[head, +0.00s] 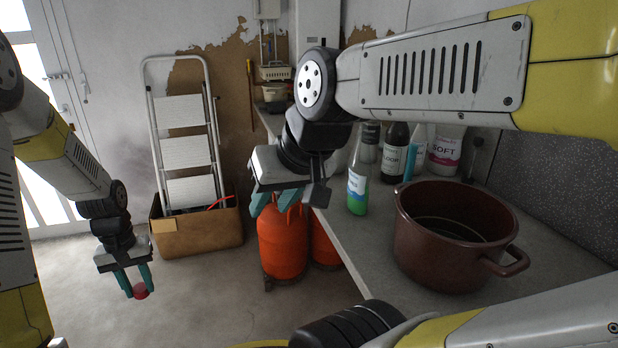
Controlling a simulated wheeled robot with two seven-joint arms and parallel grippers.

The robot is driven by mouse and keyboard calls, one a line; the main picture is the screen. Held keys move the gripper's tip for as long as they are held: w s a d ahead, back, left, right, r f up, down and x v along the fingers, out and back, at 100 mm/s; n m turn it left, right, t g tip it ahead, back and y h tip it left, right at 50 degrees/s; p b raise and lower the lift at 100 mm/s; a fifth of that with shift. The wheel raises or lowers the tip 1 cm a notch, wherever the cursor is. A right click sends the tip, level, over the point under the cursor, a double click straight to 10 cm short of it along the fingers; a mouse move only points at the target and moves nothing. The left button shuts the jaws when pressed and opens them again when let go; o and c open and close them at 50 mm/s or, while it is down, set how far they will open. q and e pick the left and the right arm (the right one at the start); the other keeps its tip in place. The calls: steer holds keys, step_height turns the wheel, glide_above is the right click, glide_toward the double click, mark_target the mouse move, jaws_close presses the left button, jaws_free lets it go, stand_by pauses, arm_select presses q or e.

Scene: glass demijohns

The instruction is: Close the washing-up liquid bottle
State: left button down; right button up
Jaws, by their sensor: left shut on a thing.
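The washing-up liquid bottle (357,190) is clear, with green liquid and a blue-and-white label. It stands upright near the left edge of the worktop. Its top is hard to make out against the bottles behind it. My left gripper (137,289) is at the far left, above the floor and well away from the bottle. It is shut on a small red cap (141,292). My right gripper (274,206) is left of the bottle, apart from it, in front of the orange gas cylinders. Its teal fingers are spread with nothing between them.
A brown pot (445,262) stands on the worktop (362,245) right of the bottle. A dark LOOR bottle (394,155) and a white SOFT container (446,152) stand behind. Orange gas cylinders (282,245) are beside the worktop.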

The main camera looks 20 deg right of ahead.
mark_target(351, 175)
steer(key=shift+o, duration=0.4)
